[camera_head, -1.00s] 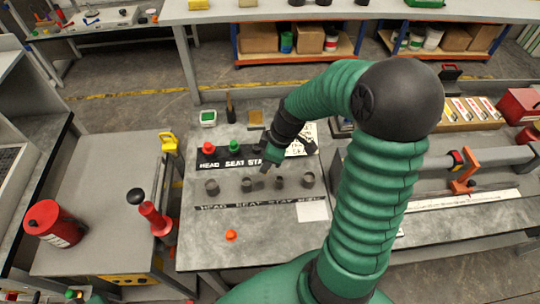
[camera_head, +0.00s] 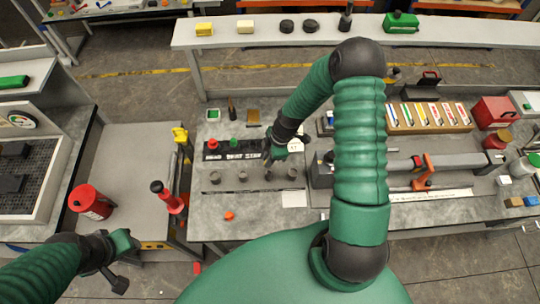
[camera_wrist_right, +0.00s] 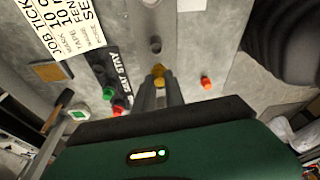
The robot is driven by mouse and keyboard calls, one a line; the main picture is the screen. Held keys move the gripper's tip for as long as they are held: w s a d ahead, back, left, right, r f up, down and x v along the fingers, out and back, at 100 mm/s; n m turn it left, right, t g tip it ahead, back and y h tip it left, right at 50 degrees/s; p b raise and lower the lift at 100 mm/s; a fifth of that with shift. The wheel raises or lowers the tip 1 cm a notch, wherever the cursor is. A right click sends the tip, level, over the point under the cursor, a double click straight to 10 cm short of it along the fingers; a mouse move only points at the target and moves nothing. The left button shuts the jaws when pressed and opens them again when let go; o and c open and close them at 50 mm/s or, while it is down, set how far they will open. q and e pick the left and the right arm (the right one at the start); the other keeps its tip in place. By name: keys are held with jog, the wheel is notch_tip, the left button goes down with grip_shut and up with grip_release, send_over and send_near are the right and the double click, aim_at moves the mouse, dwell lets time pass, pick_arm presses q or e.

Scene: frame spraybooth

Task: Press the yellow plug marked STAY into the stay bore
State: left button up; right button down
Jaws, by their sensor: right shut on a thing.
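My right gripper (camera_head: 270,164) is over the row of grey cup-like bores in the head view. In the right wrist view its two fingers (camera_wrist_right: 160,92) are shut on the yellow plug (camera_wrist_right: 158,71). The fingers hide part of the plug, and no lettering on it can be read. A bore (camera_wrist_right: 155,45) shows just beyond the plug. The third bore (camera_head: 267,175) is below the fingertips in the head view; I cannot tell whether the plug touches or enters it. My left gripper (camera_head: 118,284) is at the lower left, away from the bores; its jaw opening is unclear.
A red plug (camera_head: 212,144) and a green plug (camera_head: 233,144) stand at the black label strip. A red-handled tool (camera_head: 167,197) stands left.

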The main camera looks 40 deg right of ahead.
jog(key=shift+d+f, duration=0.1)
jog(key=shift+f, duration=0.15)
jog(key=f+b, duration=0.3)
jog(key=shift+s+d+f, duration=0.1)
jog(key=shift+d+f, duration=0.2)
jog(key=shift+a+f+b, duration=0.1)
jog(key=shift+f+b, duration=0.35)
jog(key=shift+b, duration=0.1)
jog(key=shift+a, duration=0.15)
jog(key=shift+r, duration=0.1)
jog(key=shift+d, duration=0.2)
jog(key=shift+a, duration=0.25)
jog(key=shift+d, duration=0.1)
jog(key=shift+f+b, duration=1.05)
jog(key=shift+f, duration=0.3)
